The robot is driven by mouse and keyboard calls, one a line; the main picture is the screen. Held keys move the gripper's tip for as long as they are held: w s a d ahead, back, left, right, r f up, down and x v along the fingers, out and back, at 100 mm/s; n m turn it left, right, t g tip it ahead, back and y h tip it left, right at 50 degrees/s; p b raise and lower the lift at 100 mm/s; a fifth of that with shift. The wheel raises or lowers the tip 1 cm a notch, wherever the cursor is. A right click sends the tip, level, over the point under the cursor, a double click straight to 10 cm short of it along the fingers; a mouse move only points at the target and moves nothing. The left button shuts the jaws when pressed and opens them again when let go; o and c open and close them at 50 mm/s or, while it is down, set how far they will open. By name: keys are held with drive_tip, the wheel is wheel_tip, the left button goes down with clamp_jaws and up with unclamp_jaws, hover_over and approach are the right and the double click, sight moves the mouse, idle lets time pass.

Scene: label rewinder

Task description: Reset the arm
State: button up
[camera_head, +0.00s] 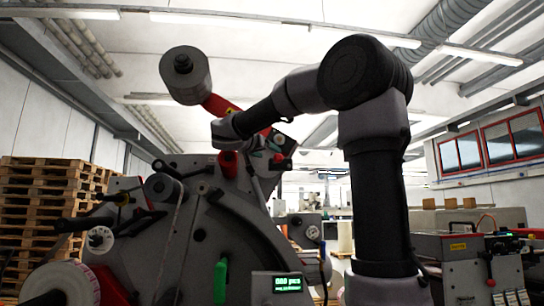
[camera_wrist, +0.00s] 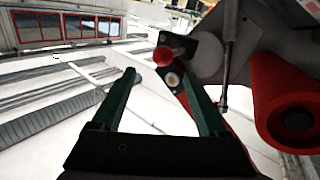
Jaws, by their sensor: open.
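My gripper (camera_wrist: 160,85) is open in the wrist view, its two dark green fingers apart with nothing between them. In the head view my arm rises at right of centre, bends at a raised elbow and reaches left toward the label rewinder (camera_head: 215,245). The fingers cannot be made out there. Beyond the fingers in the wrist view are a red ball knob (camera_wrist: 163,56) and a round pale button (camera_wrist: 172,79) on a dark plate. I cannot tell whether the fingers touch the machine.
A red cylinder (camera_wrist: 290,105) is close on the right of the wrist view. In the head view a grey roll (camera_head: 186,76) sits high on a red arm. A lit display (camera_head: 278,284) and green handle (camera_head: 220,278) are lower. Pallets (camera_head: 45,205) stand left; another machine (camera_head: 480,262) stands right.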

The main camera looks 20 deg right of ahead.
drive_tip(key=shift+s+a, duration=0.2)
drive_tip(key=shift+a, duration=0.05)
drive_tip(key=shift+f, duration=0.15)
drive_tip(key=s+d+f+n+g+y, duration=0.2)
drive_tip(key=s+d+f+g+y, duration=0.15)
drive_tip(key=s+f, duration=0.65)
drive_tip(key=s+a+f+n+y, duration=0.1)
drive_tip(key=s+a+f+y, duration=0.5)
drive_tip(key=f, duration=0.4)
drive_tip(key=s+a+f+n+y, duration=0.1)
drive_tip(key=s+a+f+y, duration=0.5)
drive_tip(key=s+f, duration=0.3)
wheel_tip(320, 180, down, 2)
drive_tip(key=shift+s+a+f+g, duration=0.25)
drive_tip(key=shift+s+a+g, duration=0.15)
drive_tip(key=shift+a, duration=0.5)
